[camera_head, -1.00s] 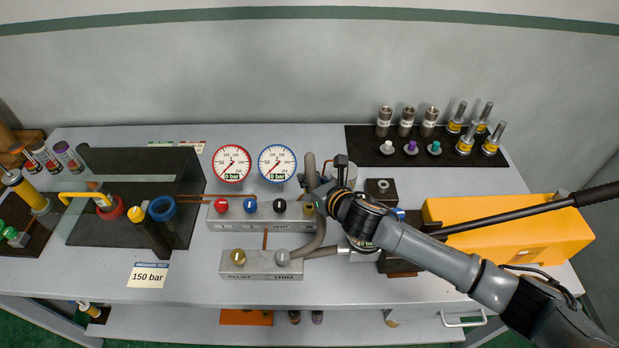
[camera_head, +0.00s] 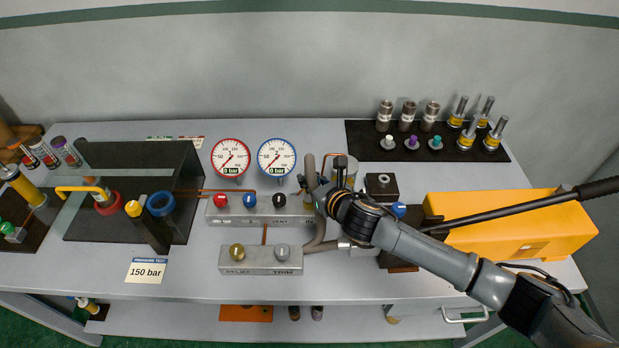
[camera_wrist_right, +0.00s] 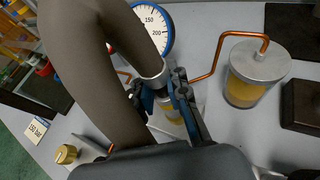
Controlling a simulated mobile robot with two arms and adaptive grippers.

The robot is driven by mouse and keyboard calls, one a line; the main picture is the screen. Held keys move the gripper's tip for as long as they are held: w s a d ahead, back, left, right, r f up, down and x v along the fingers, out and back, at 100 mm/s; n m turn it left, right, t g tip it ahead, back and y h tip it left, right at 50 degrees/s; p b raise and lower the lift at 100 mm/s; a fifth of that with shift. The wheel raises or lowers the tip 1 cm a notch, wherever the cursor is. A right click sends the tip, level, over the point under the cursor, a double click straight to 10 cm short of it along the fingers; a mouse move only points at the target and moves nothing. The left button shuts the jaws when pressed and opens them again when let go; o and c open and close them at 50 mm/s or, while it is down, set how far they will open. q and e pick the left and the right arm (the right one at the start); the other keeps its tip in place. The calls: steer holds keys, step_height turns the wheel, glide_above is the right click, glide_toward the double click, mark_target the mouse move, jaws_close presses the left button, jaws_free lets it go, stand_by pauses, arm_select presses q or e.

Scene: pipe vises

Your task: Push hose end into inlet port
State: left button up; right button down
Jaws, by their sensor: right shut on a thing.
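The grey hose (camera_head: 321,237) loops up from the lower bench area beside the manifold (camera_head: 262,216). My right gripper (camera_head: 318,190) is over the manifold's right end, by the partly visible "IN" marking. In the right wrist view, the hose (camera_wrist_right: 75,60) arches across the left side and ends in a silver collar (camera_wrist_right: 154,80). My right gripper (camera_wrist_right: 172,100) is shut on this hose end. A brass-coloured part shows just below the collar, between the fingers. The inlet port is mostly hidden by my gripper, so I cannot tell how far the hose end sits in it. My left gripper is out of view.
Two gauges (camera_head: 254,158) stand behind the manifold; both displays read 0 bar. A valve block (camera_head: 261,261) sits in front. A capped clear cylinder (camera_wrist_right: 252,78) with a copper pipe stands close to my gripper. A yellow pump (camera_head: 520,228) with a black-handled lever is right.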

steer(key=shift+f, duration=0.2)
steer(key=c, duration=1.2)
jaws_free()
steer(key=shift+s+f, duration=0.1)
steer(key=v, duration=1.2)
